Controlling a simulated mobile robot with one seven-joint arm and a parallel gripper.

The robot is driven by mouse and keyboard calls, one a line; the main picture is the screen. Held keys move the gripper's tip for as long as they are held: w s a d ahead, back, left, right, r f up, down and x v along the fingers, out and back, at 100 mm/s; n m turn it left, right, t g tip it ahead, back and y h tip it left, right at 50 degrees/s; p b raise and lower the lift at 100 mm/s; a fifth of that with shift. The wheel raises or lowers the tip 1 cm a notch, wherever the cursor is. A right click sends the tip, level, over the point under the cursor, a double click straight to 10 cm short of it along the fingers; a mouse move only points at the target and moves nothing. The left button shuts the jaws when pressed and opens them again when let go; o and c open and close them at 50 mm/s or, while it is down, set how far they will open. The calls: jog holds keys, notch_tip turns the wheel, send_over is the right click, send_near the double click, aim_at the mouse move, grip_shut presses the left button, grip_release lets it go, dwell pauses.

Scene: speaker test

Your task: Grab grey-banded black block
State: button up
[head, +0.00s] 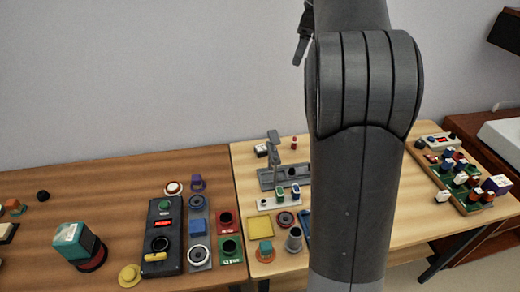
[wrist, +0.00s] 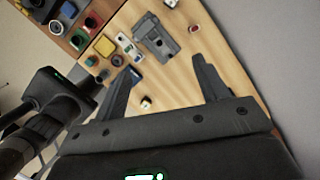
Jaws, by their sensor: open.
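I cannot pick out a grey-banded black block with certainty. A small black-and-pale block (head: 262,150) stands at the back of the light table in the head view. A small dark piece (head: 42,196) lies on the brown table at the left. In the wrist view a small pale-and-dark piece (wrist: 146,103) lies on the light table, seen between the fingers. My gripper (wrist: 160,82) is open and empty, with its two fingers wide apart above the table. In the head view part of my gripper shows at the top, beside my arm.
A grey fixture (head: 268,179) stands on the light table (head: 245,158). A black control box (head: 162,236), a teal-topped block (head: 76,240) and several coloured parts stand on the brown table. A crowded wooden tray (head: 448,195) is at the right. My arm hides the middle of the light table.

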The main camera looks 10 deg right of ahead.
jog(key=w+a+f+m+g, duration=0.1)
jog(key=w+f+m, duration=0.15)
jog(key=w, duration=0.25)
jog(key=w+a+f+m, duration=0.1)
jog(key=w+f+m, duration=0.1)
jog(key=w+m, duration=0.15)
jog(key=m+g+h, duration=0.1)
jog(key=m+h, duration=0.1)
jog(key=m, duration=0.2)
send_over(261, 147)
notch_tip(261, 147, down, 6)
jog(key=f, duration=3)
jog(key=shift+s+d, duration=0.15)
jog(key=shift+s, duration=0.25)
jog(key=shift+w+f, duration=0.15)
jog(key=shift+f, duration=1.35)
jog(key=shift+w+f, duration=0.1)
jog(key=shift+f, duration=1.35)
jog(key=shift+c, duration=0.5)
jog(key=c, duration=1)
jog(key=shift+r, duration=0.15)
